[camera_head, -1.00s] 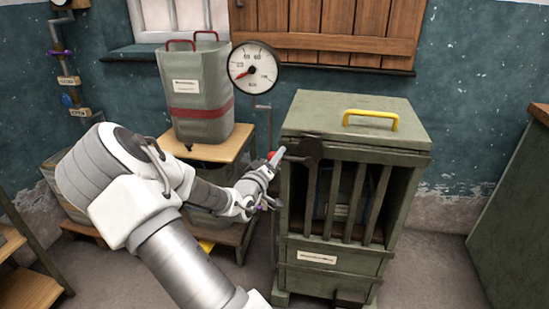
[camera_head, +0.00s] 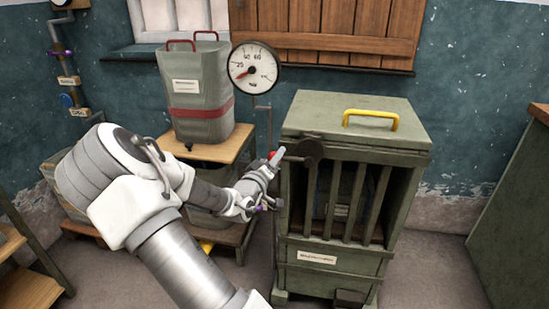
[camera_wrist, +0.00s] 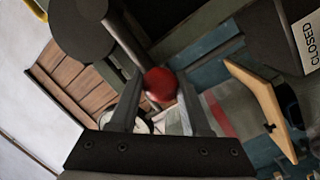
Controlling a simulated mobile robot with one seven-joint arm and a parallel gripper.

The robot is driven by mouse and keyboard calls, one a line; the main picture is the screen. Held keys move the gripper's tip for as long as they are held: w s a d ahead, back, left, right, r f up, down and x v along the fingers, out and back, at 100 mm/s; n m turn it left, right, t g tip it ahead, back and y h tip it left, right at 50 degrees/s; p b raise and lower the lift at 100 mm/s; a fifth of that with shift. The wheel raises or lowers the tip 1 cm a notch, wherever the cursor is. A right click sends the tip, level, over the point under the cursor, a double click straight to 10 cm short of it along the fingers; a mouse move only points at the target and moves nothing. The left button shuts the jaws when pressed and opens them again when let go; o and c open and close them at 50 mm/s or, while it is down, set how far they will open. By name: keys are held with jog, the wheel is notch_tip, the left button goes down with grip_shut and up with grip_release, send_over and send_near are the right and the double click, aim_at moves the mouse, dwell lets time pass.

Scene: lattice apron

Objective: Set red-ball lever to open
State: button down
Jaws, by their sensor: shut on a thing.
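The red ball (camera_wrist: 160,84) of the lever sits between the two fingers of my gripper (camera_wrist: 161,76) in the wrist view. The fingers are shut on the ball from both sides. In the head view my gripper (camera_head: 274,163) is at the left side of the green slatted cabinet (camera_head: 355,130), near its top. Only a small bit of the red ball (camera_head: 271,154) shows there. A "CLOSED" label (camera_wrist: 308,42) shows at the upper right of the wrist view.
A dark round disc (camera_head: 309,152) stands at the cabinet's upper left corner, close to my gripper. A dial gauge (camera_head: 253,66) on a pipe rises behind. A grey-green container (camera_head: 197,95) with a red band stands on a wooden stand (camera_head: 232,143) to the left.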

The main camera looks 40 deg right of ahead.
notch_tip(320, 180, down, 2)
jog(key=shift+s+d+n, duration=0.1)
jog(key=shift+s+n, duration=0.05)
jog(key=shift+n, duration=0.95)
jog(key=shift+s+d+f+n+h, duration=0.1)
jog(key=shift+f+n+h, duration=0.1)
jog(key=shift+f+n, duration=0.35)
jog(key=shift+s+d+f+n+h, duration=0.1)
jog(key=shift+f+n+h, duration=0.2)
jog(key=shift+n, duration=0.35)
jog(key=shift+c, duration=1.8)
grip_release()
jog(key=shift+a, duration=0.2)
jog(key=p+v, duration=0.2)
jog(key=v, duration=1.5)
jog(key=shift+s+p, duration=0.35)
jog(key=shift+p, duration=0.05)
jog(key=shift+d, duration=0.15)
